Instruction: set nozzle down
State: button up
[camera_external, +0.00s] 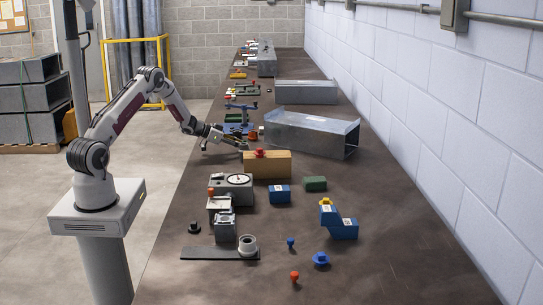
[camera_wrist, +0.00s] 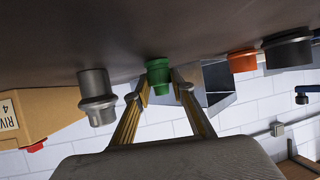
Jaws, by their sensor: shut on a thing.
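In the wrist view, which shows the table at the top, a green nozzle (camera_wrist: 158,72) sits between the two fingertips of my gripper (camera_wrist: 161,88). The fingers are closed on its sides. Its wide rim is at or very close to the dark table; I cannot tell whether it touches. In the external view my gripper (camera_external: 242,144) is low over the table, just behind the tan box, and the green nozzle cannot be made out there. A grey nozzle (camera_wrist: 97,98) stands left of my gripper in the wrist view, and an orange nozzle (camera_wrist: 242,61) stands to the right.
A tan box (camera_external: 268,165) with a red part on top stands close to my gripper; it also shows in the wrist view (camera_wrist: 40,112). A dark round part (camera_wrist: 289,51) stands beyond the orange nozzle. A large metal duct (camera_external: 308,131) lies to the right.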

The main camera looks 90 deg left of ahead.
jog(key=shift+f, duration=0.15)
jog(key=o, duration=0.9)
jog(key=shift+s+r, duration=0.1)
jog(key=shift+r, duration=0.1)
jog(key=shift+s+d+r, duration=0.1)
jog(key=shift+s+r, duration=0.2)
jog(key=shift+s, duration=0.25)
jog(key=v, duration=1)
jog(key=shift+s+d, duration=0.15)
jog(key=shift+s, duration=0.1)
jog(key=shift+r, duration=0.1)
